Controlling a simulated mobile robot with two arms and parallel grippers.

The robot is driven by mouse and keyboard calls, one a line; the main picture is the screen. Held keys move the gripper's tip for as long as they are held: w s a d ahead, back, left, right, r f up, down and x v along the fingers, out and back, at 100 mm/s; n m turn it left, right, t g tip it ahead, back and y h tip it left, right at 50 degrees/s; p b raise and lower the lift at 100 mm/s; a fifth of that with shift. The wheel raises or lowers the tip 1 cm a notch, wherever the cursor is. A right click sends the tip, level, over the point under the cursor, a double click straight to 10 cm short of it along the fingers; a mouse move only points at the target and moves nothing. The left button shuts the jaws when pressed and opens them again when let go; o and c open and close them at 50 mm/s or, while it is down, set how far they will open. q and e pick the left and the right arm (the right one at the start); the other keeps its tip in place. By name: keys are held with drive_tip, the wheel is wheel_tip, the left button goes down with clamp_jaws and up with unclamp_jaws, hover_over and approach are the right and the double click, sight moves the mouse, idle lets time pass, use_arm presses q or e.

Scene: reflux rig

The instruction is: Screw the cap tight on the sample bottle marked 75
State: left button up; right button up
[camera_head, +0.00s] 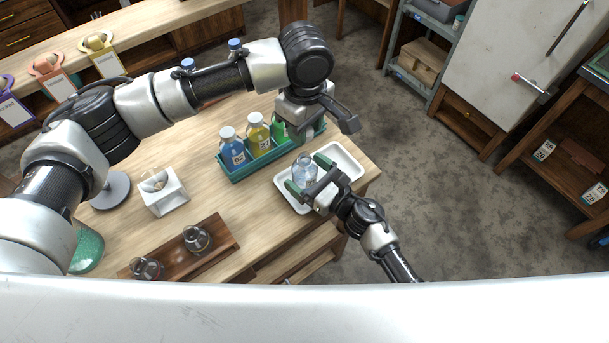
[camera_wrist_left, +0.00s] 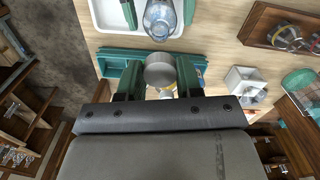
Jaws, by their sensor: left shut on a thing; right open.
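A clear sample bottle (camera_head: 303,171) stands on the white tray (camera_head: 347,158) at the table's right end; it also shows at the top of the left wrist view (camera_wrist_left: 160,20). No cap is visible on it, and I cannot read a mark on it. My right gripper (camera_head: 308,175) is open, its green-padded fingers on either side of this bottle; I cannot tell if they touch it. My left gripper (camera_wrist_left: 157,78) is shut on a round grey cap (camera_wrist_left: 159,70), held above the table near the rack. In the head view my left gripper (camera_head: 322,125) is above and behind the clear bottle.
A green rack (camera_head: 237,177) left of the tray holds a blue bottle (camera_head: 232,152), a yellow bottle (camera_head: 257,136) and a green bottle (camera_head: 279,127) partly hidden by my left gripper. A white tissue box (camera_head: 164,194) and a wooden board (camera_head: 215,240) with glassware stand further left.

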sight(305, 156)
drive_tip(key=shift+w+a, duration=0.3)
drive_tip(key=c, duration=1.3)
use_arm(q)
drive_tip(key=shift+f, duration=2.45)
use_arm(e)
drive_tip(key=shift+c, duration=0.2)
use_arm(q)
drive_tip(key=shift+f, duration=0.9)
drive_tip(key=shift+f, duration=0.55)
